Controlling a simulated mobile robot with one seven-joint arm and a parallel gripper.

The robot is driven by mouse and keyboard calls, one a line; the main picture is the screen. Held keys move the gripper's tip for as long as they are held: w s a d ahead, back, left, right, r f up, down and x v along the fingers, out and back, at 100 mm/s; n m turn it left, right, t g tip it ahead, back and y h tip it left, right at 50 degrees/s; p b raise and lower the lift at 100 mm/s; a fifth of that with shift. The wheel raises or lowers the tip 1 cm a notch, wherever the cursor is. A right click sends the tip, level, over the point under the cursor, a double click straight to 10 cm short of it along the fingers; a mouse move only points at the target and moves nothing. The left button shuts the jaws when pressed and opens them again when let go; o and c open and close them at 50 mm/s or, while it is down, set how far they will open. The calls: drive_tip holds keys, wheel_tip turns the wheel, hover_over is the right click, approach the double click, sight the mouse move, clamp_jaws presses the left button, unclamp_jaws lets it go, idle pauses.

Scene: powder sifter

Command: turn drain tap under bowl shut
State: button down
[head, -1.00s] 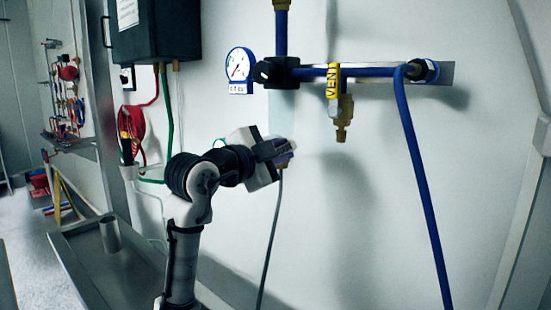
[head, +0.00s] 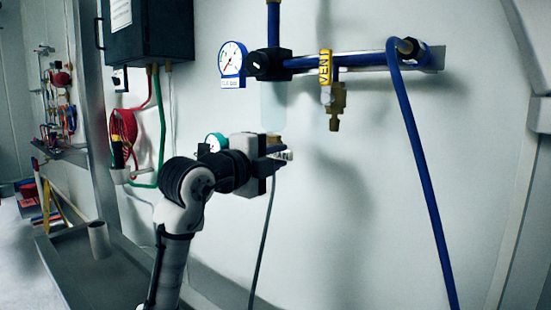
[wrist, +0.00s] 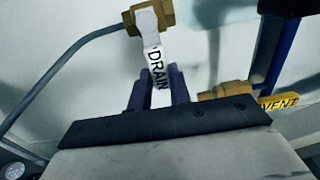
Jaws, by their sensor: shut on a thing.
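The drain tap sits under the clear bowl (head: 273,105) on the wall pipework. In the wrist view its brass body (wrist: 153,14) is at the top, with a white lever marked DRAIN (wrist: 155,62) reaching down from it. My gripper (wrist: 158,90) has its two dark blue fingers closed on either side of the lever's lower end. In the head view my gripper (head: 280,150) is just below the bowl, and its body and fingers hide most of the tap and lever.
A brass vent valve with a yellow VENT handle (head: 325,67) hangs to the right, near a blue hose (head: 415,150). A blue gauge (head: 232,60) is up left. A teal-rimmed dial (head: 215,141) shows behind my wrist. A thin grey line (head: 265,240) runs down from the tap.

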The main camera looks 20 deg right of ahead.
idle(0.3)
drive_tip(key=c, duration=1.3)
unclamp_jaws()
drive_tip(key=b+v, duration=0.2)
drive_tip(key=v, duration=1.2)
